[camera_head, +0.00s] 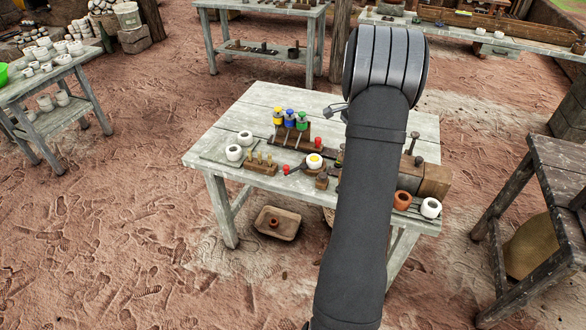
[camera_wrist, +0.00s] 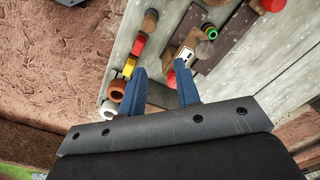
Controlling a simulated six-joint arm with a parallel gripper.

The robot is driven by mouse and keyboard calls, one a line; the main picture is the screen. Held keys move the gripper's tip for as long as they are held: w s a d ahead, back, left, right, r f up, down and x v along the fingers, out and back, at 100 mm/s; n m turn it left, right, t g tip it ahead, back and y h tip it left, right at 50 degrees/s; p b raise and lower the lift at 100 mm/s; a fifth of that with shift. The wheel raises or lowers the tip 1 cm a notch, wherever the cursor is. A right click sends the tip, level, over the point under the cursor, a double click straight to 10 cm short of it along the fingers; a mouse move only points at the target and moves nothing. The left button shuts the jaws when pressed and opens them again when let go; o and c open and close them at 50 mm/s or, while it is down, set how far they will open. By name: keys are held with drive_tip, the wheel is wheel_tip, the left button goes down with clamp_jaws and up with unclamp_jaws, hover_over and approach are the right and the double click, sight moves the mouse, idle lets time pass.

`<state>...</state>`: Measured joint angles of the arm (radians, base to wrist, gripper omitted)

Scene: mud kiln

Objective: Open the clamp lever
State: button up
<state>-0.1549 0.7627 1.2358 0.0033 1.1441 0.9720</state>
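My gripper (camera_wrist: 160,66) shows in the wrist view with two blue fingers apart and nothing seen between their tips. In the head view a red knob (camera_head: 286,168) sits at the end of a dark bar by a white pot with a yellow centre (camera_head: 314,161). Another red knob (camera_head: 318,142) is behind it. I cannot tell for certain which belongs to the clamp lever.
The table's far left corner is clear.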

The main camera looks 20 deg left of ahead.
drive_tip(key=shift+s+f, duration=0.2)
drive_tip(key=shift+f, duration=0.1)
drive_tip(key=c, duration=0.4)
drive_tip(key=s+a+f+m+y, duration=0.1)
drive_tip(key=s+f+y, duration=0.1)
drive_tip(key=s+a+f+m+g+y, duration=0.1)
drive_tip(key=s+f+m+y, duration=0.1)
drive_tip(key=y, duration=0.1)
drive_tip(key=s+a+f+m+y, duration=0.1)
drive_tip(key=s+a+f+y, duration=0.1)
drive_tip(key=shift+s+a+f+m+y, duration=0.1)
drive_tip(key=shift+s+f+m+y, duration=0.1)
drive_tip(key=shift+f+m+y, duration=0.15)
clamp_jaws()
drive_tip(key=shift+f+m+t+y, duration=0.2)
drive_tip(key=shift+m+t+y, duration=0.25)
drive_tip(key=shift+m+y, duration=0.4)
drive_tip(key=shift+f+m+t+y, duration=0.2)
drive_tip(key=shift+m+t+y, duration=0.3)
drive_tip(key=shift+m, duration=0.55)
drive_tip(key=shift+f+m+t+y, duration=0.2)
drive_tip(key=shift+m+t+y, duration=0.25)
drive_tip(key=shift+m+y, duration=0.4)
